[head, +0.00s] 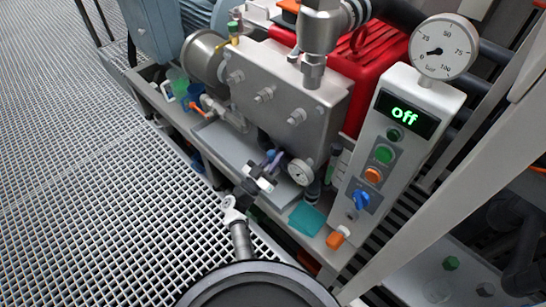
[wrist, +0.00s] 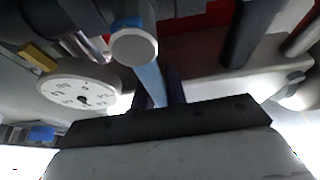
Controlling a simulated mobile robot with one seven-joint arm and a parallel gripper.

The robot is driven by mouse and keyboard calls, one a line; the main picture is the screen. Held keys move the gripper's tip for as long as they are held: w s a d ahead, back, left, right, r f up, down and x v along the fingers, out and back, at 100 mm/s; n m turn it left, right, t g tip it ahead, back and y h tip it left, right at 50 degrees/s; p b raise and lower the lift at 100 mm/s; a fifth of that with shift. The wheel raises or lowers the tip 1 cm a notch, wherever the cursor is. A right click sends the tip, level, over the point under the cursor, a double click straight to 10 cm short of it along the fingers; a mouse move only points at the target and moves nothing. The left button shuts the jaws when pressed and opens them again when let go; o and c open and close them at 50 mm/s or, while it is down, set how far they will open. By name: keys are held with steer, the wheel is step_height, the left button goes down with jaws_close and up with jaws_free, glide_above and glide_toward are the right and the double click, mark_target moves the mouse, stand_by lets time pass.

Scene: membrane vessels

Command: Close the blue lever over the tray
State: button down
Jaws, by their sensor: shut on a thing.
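The blue lever (head: 271,157) shows as a small blue-purple piece above the grey tray (head: 225,148), below the steel block in the head view. My gripper (head: 268,170) is at the lever and shut on it. In the wrist view the lever (wrist: 151,82) is a light blue strip running from a round grey-ended fitting down to my gripper (wrist: 170,98). The fingertips and the lever's far end are mostly hidden, so its exact angle is hard to tell.
A small white gauge (head: 301,172) stands close right of my gripper and shows in the wrist view (wrist: 80,92). An orange-handled valve (head: 207,105) is to the left. A control panel (head: 395,140) reading "off" stands right. A teal cloth (head: 306,217) lies below. Grating floor (head: 80,150) is clear.

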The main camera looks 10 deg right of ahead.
steer(key=shift+s+d+m, duration=0.1)
steer(key=shift+s+m, duration=0.1)
steer(key=shift+m, duration=0.3)
steer(key=c, duration=1.4)
jaws_free()
steer(key=shift+c, duration=0.2)
steer(key=shift+f, duration=0.1)
